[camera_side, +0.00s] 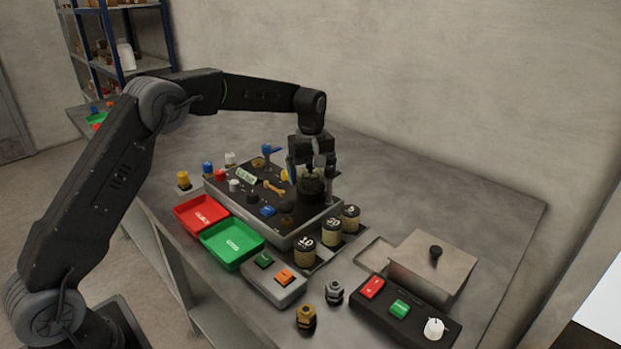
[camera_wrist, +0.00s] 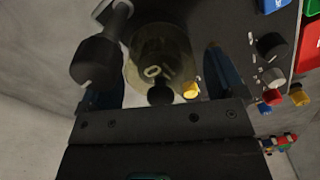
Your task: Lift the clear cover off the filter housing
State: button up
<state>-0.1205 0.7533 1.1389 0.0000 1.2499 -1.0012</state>
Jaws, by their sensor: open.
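The clear cover (camera_wrist: 158,50) is a see-through, yellowish round piece on the dark filter housing; pale marking shows through it in the wrist view. In the side view the cover (camera_side: 312,187) sits at the back right of the black panel (camera_side: 262,212), partly hidden by my gripper. My gripper (camera_side: 311,172) is open, pointing down over the cover.
A black cylindrical knob (camera_wrist: 95,60) stands close left of the cover in the wrist view, and a yellow knob (camera_wrist: 191,89) is close right. Red (camera_side: 200,213) and green (camera_side: 231,243) trays and numbered jars (camera_side: 331,231) line the panel. The rear right table is clear.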

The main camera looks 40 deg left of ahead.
jog(key=shift+f, duration=0.3)
jog(key=shift+c, duration=0.4)
jog(key=c, duration=0.6)
jog(key=shift+r, duration=0.1)
jog(key=shift+c, duration=0.2)
